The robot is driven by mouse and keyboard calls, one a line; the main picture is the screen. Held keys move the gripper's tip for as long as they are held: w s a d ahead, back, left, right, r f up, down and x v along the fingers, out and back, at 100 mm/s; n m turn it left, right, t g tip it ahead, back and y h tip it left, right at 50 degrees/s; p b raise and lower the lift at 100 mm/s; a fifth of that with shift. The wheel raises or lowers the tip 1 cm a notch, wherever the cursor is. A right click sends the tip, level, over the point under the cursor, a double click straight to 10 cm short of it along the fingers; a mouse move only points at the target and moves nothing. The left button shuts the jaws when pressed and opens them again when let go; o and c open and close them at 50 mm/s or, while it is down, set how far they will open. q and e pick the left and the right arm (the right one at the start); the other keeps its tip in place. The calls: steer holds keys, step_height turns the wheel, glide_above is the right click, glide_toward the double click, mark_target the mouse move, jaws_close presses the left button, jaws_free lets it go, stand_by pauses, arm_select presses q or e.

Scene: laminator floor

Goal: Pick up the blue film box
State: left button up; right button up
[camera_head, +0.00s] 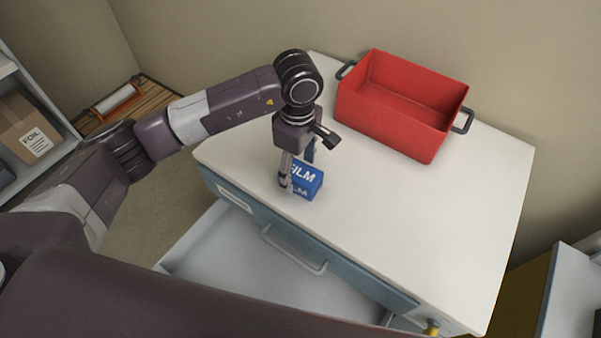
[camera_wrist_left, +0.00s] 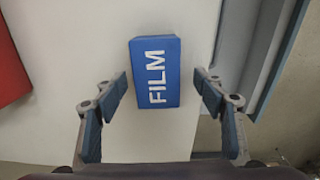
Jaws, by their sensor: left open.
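The blue film box (camera_head: 306,181), with white "FILM" lettering, sits on the white top of a cabinet (camera_head: 420,220), near its front left edge. My left gripper (camera_head: 298,168) points down at the box, and its fingers hide part of the box's left side. In the left wrist view the blue film box (camera_wrist_left: 155,72) lies ahead of and between the open fingers of my left gripper (camera_wrist_left: 160,92). Gaps show on both sides of the box, so the fingers look apart from it. My right gripper is not in view.
A red bin (camera_head: 400,110) with dark handles stands at the back of the cabinet top. Below the front edge, a grey drawer (camera_head: 255,262) stands pulled out. A shelf with a carton (camera_head: 25,125) is at the left. The cabinet top's right part is clear.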

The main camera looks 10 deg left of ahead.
mark_target(300, 172)
arm_select(q)
steer(key=f, duration=0.2)
steer(key=shift+d+f+p, duration=0.2)
steer(key=shift+f+p, duration=0.15)
steer(key=shift+p, duration=0.05)
steer(key=shift+w+f, duration=0.15)
steer(key=shift+f, duration=0.4)
steer(key=c, duration=1.2)
steer(key=shift+c, duration=1.3)
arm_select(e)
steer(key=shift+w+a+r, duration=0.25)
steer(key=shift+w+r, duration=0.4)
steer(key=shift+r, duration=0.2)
arm_select(q)
steer(key=shift+r, duration=0.15)
